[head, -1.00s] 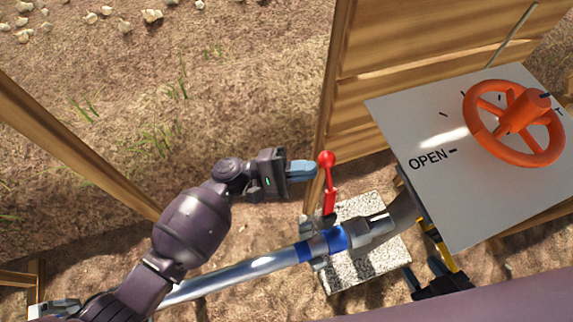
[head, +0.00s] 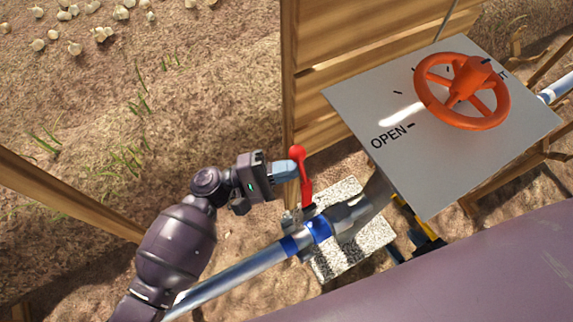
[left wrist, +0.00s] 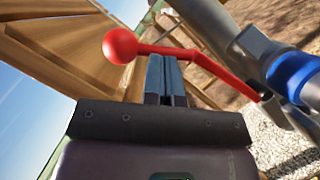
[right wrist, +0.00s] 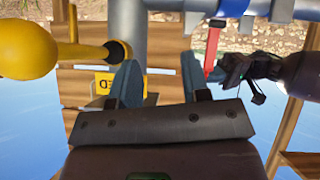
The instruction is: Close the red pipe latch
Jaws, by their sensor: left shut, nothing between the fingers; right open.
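The red pipe latch (head: 305,187) is a lever with a ball end, standing up beside the blue-banded pipe joint (head: 318,230). My left gripper (head: 294,170) is shut and empty, its fingertips at the lever just below the ball. In the left wrist view the lever (left wrist: 205,64) crosses just beyond the closed fingertips (left wrist: 165,62); whether they touch is unclear. The right wrist view shows part of the red lever (right wrist: 212,48) by the blue band. My right gripper (right wrist: 160,75) is open and empty; in the head view its blue fingers (head: 407,244) show below the panel.
A grey panel marked OPEN (head: 400,165) with an orange handwheel (head: 462,90) stands to the right. A yellow ball-ended lever (right wrist: 28,50) is left of my right gripper. A wooden post (head: 293,80) rises behind the latch. Open dirt lies to the left.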

